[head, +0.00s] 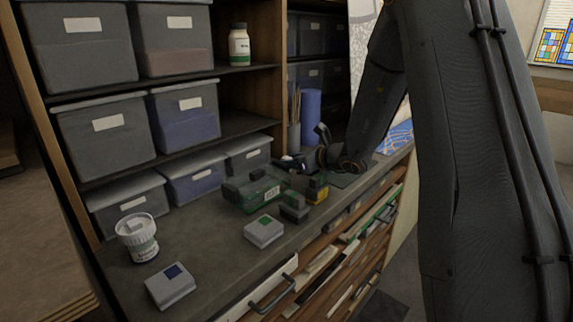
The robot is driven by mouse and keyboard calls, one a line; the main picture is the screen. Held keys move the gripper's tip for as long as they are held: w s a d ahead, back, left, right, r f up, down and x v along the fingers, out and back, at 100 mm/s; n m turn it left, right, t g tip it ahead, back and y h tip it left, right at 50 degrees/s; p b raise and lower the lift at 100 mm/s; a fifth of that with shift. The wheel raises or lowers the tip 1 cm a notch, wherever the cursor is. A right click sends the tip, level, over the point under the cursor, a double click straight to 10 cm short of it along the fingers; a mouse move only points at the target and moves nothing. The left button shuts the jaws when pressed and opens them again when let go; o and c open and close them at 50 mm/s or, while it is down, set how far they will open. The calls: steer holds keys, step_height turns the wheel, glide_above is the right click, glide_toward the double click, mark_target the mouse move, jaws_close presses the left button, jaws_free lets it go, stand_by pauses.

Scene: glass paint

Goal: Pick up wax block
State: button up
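I cannot tell for sure which item is the wax block. The candidates on the grey counter are a pale block with a green square (264,231), a pale block with a blue square (170,286), a small dark block (294,209) and a small yellow-and-black block (317,190). My gripper (304,158) is low over the back of the counter, beyond the yellow-and-black block and apart from the pale blocks. It is small and dark here, so its fingers and anything between them are unclear.
A green case (256,190) lies mid-counter, and a white tub (138,238) stands at left. Lidded bins (126,202) line the back. A blue roll (310,117) and a brush holder (294,134) stand near my gripper.

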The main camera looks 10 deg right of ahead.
mark_target(287, 157)
jaws_close()
steer(key=shift+r+b, duration=0.95)
steer(key=shift+r, duration=4.05)
